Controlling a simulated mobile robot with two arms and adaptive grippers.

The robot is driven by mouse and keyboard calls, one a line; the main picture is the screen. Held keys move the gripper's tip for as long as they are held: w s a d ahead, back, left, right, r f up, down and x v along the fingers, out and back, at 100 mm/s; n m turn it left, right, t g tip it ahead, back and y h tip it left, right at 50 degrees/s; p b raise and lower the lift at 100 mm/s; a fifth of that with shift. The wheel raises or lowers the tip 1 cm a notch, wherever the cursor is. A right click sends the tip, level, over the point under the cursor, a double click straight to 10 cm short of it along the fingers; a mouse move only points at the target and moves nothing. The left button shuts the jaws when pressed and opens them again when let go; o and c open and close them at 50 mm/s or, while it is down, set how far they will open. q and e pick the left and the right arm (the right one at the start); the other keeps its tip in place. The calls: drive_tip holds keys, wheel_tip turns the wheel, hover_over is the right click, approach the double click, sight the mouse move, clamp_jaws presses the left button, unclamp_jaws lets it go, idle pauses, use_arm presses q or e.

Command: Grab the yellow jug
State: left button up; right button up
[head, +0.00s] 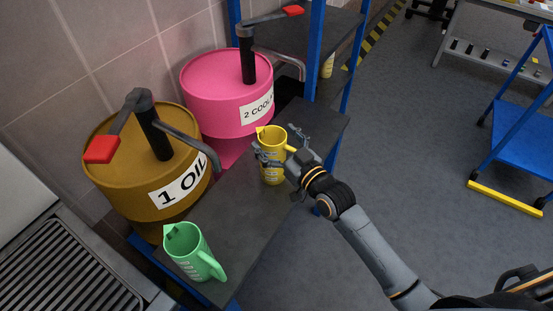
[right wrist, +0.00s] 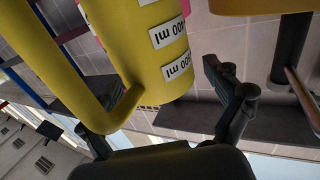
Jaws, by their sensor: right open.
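The yellow jug (head: 272,158) stands upright on a dark shelf (head: 233,200) in front of the pink drum. My right gripper (head: 281,146) is at the jug, with fingers spread on either side of it. In the right wrist view the yellow jug (right wrist: 125,50) fills the upper left, with its handle toward the camera and white ml labels showing. The open fingers (right wrist: 165,110) show below and to the right of it; whether they touch it I cannot tell. My left gripper is not in view.
A green jug (head: 193,252) stands at the near end of the shelf. A brown drum (head: 125,190) labelled 1 OIL and a pink drum (head: 208,85) stand behind, each with a red-handled pump. A blue post (head: 314,50) rises beyond. Open floor (head: 415,150) lies to the right.

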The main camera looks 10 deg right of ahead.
drive_tip(key=c, duration=1.7)
drive_tip(key=shift+o, duration=0.2)
drive_tip(key=shift+r, duration=0.1)
